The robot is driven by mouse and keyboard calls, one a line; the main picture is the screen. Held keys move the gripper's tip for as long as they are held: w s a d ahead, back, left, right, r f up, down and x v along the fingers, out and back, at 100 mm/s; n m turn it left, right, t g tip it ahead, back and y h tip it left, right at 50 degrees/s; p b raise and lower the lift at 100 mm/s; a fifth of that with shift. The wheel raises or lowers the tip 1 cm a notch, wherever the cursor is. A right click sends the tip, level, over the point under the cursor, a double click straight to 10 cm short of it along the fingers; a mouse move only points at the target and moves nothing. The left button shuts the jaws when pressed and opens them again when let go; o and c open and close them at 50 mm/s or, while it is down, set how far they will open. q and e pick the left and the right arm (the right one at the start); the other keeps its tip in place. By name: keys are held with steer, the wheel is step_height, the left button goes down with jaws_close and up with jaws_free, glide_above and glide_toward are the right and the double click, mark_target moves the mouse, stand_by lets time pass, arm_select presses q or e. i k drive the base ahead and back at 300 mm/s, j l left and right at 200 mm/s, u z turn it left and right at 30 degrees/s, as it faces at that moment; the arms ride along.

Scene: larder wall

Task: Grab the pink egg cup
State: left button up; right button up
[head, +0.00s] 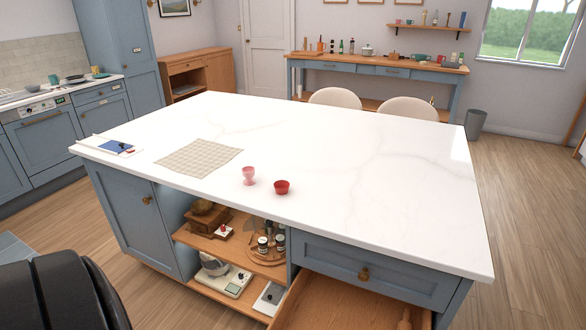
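The pink egg cup (249,175) stands upright on the white island top (340,150), near its front edge. A small red bowl (282,187) sits just to its right, a little apart from it. Neither of my grippers shows in the head view. A black rounded part of my own body fills the bottom left corner.
A checked cloth (199,158) lies left of the egg cup, with a blue item (115,146) farther left. An open drawer (340,304) juts out below the front edge at right. Open shelves (222,246) beside it hold several items. The island top's right side is clear.

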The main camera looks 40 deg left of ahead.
mark_target(249, 176)
steer(key=j+z, duration=0.2)
steer(key=j, duration=0.6)
steer(key=j+z, duration=0.15)
steer(key=j, duration=0.65)
steer(key=k+j+z, duration=0.2)
steer(key=j, duration=0.6)
steer(key=i, duration=0.1)
